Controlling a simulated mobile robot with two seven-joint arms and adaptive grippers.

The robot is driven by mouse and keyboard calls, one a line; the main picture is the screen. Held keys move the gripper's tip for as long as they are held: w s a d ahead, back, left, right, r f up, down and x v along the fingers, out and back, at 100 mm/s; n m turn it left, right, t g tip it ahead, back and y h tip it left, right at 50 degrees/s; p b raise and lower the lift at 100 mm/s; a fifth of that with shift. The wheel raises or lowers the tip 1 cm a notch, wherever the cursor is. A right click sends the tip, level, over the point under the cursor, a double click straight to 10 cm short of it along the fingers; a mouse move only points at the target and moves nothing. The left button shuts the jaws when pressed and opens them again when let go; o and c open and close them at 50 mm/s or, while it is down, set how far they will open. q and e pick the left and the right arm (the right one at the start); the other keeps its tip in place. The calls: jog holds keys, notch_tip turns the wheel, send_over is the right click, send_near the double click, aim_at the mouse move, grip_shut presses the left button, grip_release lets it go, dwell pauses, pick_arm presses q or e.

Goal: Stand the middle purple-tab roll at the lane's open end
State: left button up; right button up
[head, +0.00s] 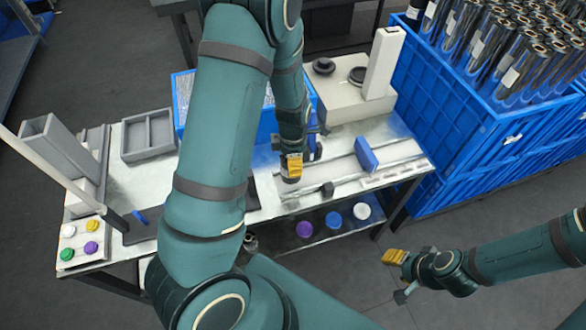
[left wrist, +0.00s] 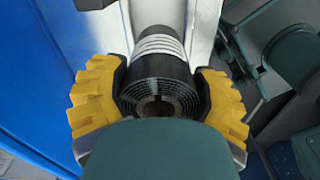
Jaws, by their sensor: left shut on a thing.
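My left gripper (head: 291,172) is low over the lane (head: 345,172) on the steel table. In the left wrist view its yellow pads (left wrist: 160,103) are shut on a dark wound roll (left wrist: 157,75) with pale bands, its spiral end and hollow core facing the camera. In the head view the roll is mostly hidden by the gripper and arm. No purple tab shows on it, and I cannot tell if it touches the lane. My right gripper (head: 400,275) is open and empty, over the floor at the right front.
A blue block (head: 366,155) stands on the lane. A blue crate (head: 485,130) at the right holds many dark rolls. Purple (head: 304,229), blue (head: 333,220) and white (head: 362,212) discs are below the tabletop. A grey tray (head: 150,135) and button panel (head: 80,238) are at left.

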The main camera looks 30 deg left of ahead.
pick_arm(q)
jog(key=shift+f+b, duration=0.4)
jog(key=shift+f, duration=1.4)
jog(key=shift+f, duration=0.15)
jog(key=o, duration=1.3)
jog(key=shift+o, duration=0.2)
notch_tip(320, 180, up, 12)
jog(key=p, duration=0.3)
jog(key=s+d+f+m+h, duration=0.1)
jog(key=s+d+f+m, duration=0.2)
jog(key=m, duration=0.5)
jog(key=s+d+f+m+t+h, duration=0.1)
jog(key=s+d+f+m, duration=0.2)
jog(key=d+f+m, duration=0.2)
jog(key=s+d+f+m+t+h, duration=0.1)
jog(key=s+d+f+m+h, duration=0.1)
jog(key=d+m, duration=0.7)
jog(key=shift+s+f+m, duration=0.65)
jog(key=shift+f+m, duration=0.25)
jog(key=shift+f, duration=0.1)
